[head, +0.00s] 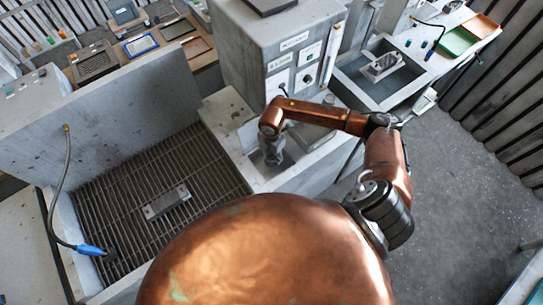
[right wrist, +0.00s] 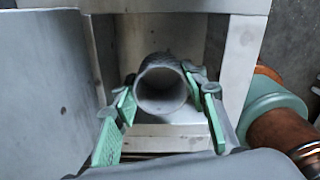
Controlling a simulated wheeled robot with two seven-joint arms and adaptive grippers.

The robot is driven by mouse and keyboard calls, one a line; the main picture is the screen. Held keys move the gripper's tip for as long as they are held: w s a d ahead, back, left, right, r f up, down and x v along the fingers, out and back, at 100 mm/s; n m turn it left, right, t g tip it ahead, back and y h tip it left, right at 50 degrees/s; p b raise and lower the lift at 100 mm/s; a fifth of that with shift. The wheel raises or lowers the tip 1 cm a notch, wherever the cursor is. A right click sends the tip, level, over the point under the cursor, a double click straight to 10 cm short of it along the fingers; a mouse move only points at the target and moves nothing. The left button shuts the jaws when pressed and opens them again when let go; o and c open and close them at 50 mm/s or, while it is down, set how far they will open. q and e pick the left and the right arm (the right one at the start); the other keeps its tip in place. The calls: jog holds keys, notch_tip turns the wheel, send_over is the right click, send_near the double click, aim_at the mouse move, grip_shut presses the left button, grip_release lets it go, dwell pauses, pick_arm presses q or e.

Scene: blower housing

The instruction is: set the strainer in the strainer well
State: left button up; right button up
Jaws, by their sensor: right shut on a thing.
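My right gripper (head: 272,150) points down at the end of the copper arm, over a pale walled compartment beside the slatted bay. In the right wrist view its green-padded fingers (right wrist: 162,92) stand on either side of a grey hollow cylinder, apparently the strainer (right wrist: 162,82), and are shut on it. The cylinder's round open end faces the camera. Its lower end is hidden. Pale walls of the compartment (right wrist: 244,60), apparently the strainer well, surround it. I cannot tell whether the cylinder touches the bottom. My left gripper is out of view.
A grey control cabinet (head: 292,60) stands just behind the compartment. Left is the slatted grille (head: 120,165) with a metal block (head: 166,202) on it and a blue-ended hose (head: 90,249). A grey sink (head: 408,82) and a green tray (head: 457,41) are at upper right. Open floor lies right.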

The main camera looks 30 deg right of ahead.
jog(key=shift+f, duration=0.2)
jog(key=shift+f+b, duration=1)
jog(key=shift+f, duration=0.3)
jog(key=shift+f, duration=0.2)
jog(key=shift+f+b, duration=0.8)
jog(key=shift+f, duration=0.2)
jog(key=shift+f, duration=0.15)
jog(key=o, duration=1.3)
